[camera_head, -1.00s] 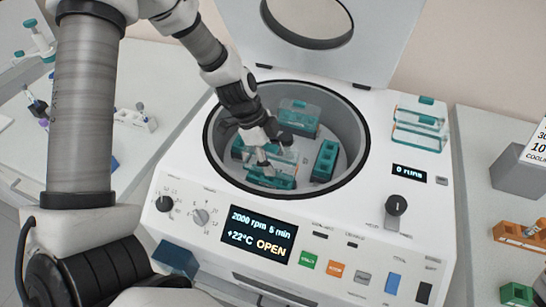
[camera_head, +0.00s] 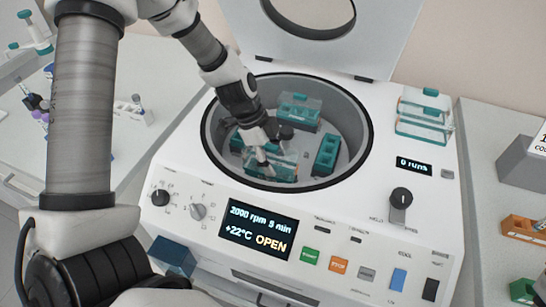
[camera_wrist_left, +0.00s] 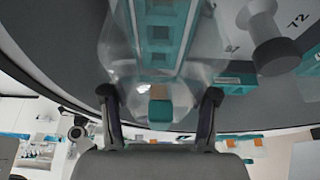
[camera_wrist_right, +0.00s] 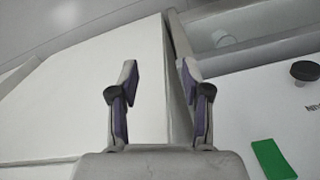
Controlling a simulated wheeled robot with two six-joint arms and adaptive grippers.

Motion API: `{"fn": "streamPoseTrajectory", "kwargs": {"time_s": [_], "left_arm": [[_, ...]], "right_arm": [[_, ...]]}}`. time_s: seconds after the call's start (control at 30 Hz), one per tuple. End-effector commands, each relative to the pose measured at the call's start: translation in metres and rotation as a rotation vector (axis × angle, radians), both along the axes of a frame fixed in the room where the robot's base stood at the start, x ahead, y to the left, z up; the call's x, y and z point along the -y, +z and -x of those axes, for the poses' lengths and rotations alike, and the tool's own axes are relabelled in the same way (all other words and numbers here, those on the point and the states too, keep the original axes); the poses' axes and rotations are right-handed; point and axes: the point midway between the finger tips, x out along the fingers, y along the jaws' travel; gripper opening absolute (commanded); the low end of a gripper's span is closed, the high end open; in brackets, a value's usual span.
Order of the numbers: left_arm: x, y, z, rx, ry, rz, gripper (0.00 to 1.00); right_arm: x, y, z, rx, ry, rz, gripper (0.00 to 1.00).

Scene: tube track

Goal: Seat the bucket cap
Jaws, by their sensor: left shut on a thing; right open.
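The open centrifuge bowl (camera_head: 353,110) holds several teal buckets. My left gripper (camera_head: 264,158) reaches into it and is shut on a clear bucket cap (camera_head: 285,160) over the front bucket. In the left wrist view the cap's teal knob (camera_wrist_left: 160,106) sits between the fingertips, with a teal bucket (camera_wrist_left: 160,40) behind the clear plastic. I cannot tell if the cap touches the bucket. The back bucket (camera_head: 300,108) has a clear cover; the right bucket (camera_head: 326,156) looks uncovered.
The centrifuge lid (camera_head: 365,35) stands raised behind the bowl. Clear teal-knobbed caps (camera_head: 424,120) lie on the deck at right. The rotor hub (camera_wrist_left: 275,50) is close beside the held cap. The display (camera_head: 258,230) reads OPEN. An orange rack (camera_head: 524,229) stands far right.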

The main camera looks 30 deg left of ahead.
Motion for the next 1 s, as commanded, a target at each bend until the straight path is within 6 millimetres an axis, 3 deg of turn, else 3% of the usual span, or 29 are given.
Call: {"fn": "streamPoseTrajectory", "kwargs": {"time_s": [0.7,1.0], "left_arm": [[0.0,-0.02,0.0,0.0,0.001,0.0,0.2],[0.0,-0.019,0.0,0.0,0.0,0.0,0.2]], "right_arm": [[0.0,-0.023,0.0,0.0,0.0,0.0,0.48],[0.0,-0.022,0.0,0.0,0.0,0.0,0.48]]}}
